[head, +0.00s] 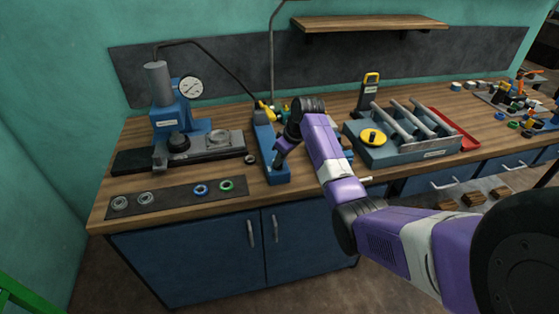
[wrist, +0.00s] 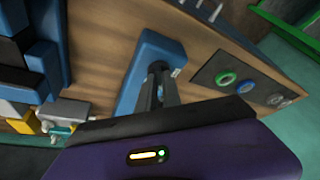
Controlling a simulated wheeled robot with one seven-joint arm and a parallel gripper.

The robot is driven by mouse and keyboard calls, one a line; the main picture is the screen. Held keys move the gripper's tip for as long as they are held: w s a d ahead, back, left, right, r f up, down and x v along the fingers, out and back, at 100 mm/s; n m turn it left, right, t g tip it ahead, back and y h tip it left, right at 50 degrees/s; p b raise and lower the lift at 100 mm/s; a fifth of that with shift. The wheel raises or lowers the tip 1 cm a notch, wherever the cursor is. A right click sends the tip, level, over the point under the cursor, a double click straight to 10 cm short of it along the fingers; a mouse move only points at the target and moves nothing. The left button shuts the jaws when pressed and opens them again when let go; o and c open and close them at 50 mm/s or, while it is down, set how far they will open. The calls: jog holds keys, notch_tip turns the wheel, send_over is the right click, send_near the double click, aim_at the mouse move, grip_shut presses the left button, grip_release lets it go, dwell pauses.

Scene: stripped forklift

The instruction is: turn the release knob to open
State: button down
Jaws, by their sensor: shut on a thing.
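The blue pump body (head: 277,177) stands on the bench, with a black hose and yellow fitting (head: 267,111) at its back end. It also shows in the wrist view as a long blue block (wrist: 133,88). My gripper (head: 279,160) reaches down onto the pump's near part. In the wrist view its dark fingers (wrist: 160,82) are close together on a small dark knob (wrist: 158,66) on top of the block. The fingers hide most of the knob, so its turned position cannot be told. A small silver part (wrist: 176,72) sits beside it.
A press with a gauge (head: 191,87) stands left of the pump. A dark mat with several rings (head: 172,195) lies in front of it. A blue-grey fixture with rollers (head: 400,150) stands close on the right.

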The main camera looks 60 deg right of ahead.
jog(key=n+b, duration=0.1)
jog(key=n, duration=0.1)
jog(key=n+y+b, duration=0.2)
jog(key=n, duration=0.1)
jog(key=shift+d+f+n, duration=0.15)
jog(key=shift+d+n, duration=0.15)
jog(key=n+b, duration=0.2)
jog(key=n+g+y+b, duration=0.1)
jog(key=n+b, duration=0.1)
jog(key=shift+d+n+y+b, duration=0.15)
jog(key=shift+n+y+b, duration=0.15)
jog(key=shift+b, duration=0.05)
jog(key=c, duration=1.5)
grip_release()
jog(key=shift+r, duration=0.2)
jog(key=shift+b+v, duration=0.8)
jog(key=shift+v, duration=3.05)
jog(key=shift+w+d, duration=0.1)
